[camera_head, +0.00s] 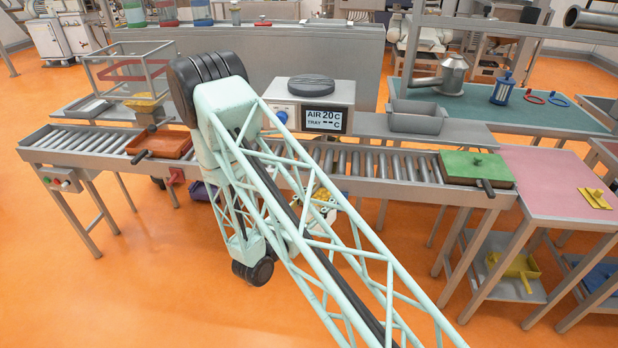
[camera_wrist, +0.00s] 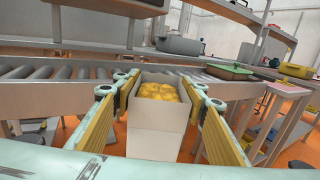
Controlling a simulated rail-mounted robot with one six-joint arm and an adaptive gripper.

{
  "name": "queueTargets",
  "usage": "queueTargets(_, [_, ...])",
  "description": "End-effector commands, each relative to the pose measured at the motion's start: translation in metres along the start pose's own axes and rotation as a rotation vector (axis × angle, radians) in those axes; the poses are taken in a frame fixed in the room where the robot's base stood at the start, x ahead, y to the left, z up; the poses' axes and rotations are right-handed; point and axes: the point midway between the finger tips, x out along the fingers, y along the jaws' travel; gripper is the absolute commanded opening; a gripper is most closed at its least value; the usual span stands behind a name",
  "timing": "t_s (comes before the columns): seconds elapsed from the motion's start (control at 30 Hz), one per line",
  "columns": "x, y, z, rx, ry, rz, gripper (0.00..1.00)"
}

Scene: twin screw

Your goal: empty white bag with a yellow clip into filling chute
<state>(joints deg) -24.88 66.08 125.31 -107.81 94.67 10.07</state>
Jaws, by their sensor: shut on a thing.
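A white, box-shaped open-topped bag (camera_wrist: 157,135) stands upright between the yellow-padded fingers of my gripper (camera_wrist: 160,90) in the wrist view. My gripper is shut on it. Rounded yellow lumps (camera_wrist: 160,92) show inside its open top; I cannot make out a separate clip. In the head view the gripper and bag are mostly hidden behind my pale green lattice arm, in front of the roller conveyor. A metal frame over a hopper with yellow material (camera_head: 146,101) stands at the left behind the conveyor; I cannot tell whether this is the filling chute.
The roller conveyor (camera_head: 373,163) carries a red-brown tray (camera_head: 161,145) at left and a green-lidded tray (camera_head: 476,167) at right. A scale with a display (camera_head: 323,120) stands behind it. A pink-topped table (camera_head: 550,185) adjoins at right. Orange floor in front is clear.

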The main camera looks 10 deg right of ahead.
Motion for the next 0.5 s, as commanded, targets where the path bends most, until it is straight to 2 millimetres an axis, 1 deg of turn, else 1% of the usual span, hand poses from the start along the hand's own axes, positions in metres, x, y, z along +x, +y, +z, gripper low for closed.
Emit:
queueTargets(0.03, [0.0017, -0.0024, -0.0004, -0.006, -0.002, 0.021, 0.27])
queueTargets(0.23, [0.0034, -0.0019, 0.0001, -0.009, -0.008, 0.140, 0.27])
queueTargets(0.5, [-0.0033, -0.0001, -0.0024, 0.007, 0.009, 0.276, 0.27])
